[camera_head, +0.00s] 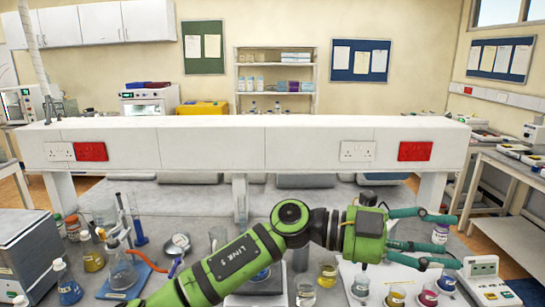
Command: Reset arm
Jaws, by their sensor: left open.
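My left arm, green and black, reaches in from the bottom and stretches right across the bench. My left gripper (452,241) points to the right with its teal fingers spread apart, one above the other. A small jar with a purple label (440,233) shows between the fingertips; I cannot tell whether it is in the gap or behind it. The fingers do not close on it. My right gripper is not in view.
Beakers and small jars (395,297) stand below the gripper, beside a white benchtop device (485,280). Flasks, bottles and a blue stand (125,283) crowd the left, next to a grey instrument (30,260). A white raised shelf (240,145) crosses behind the bench.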

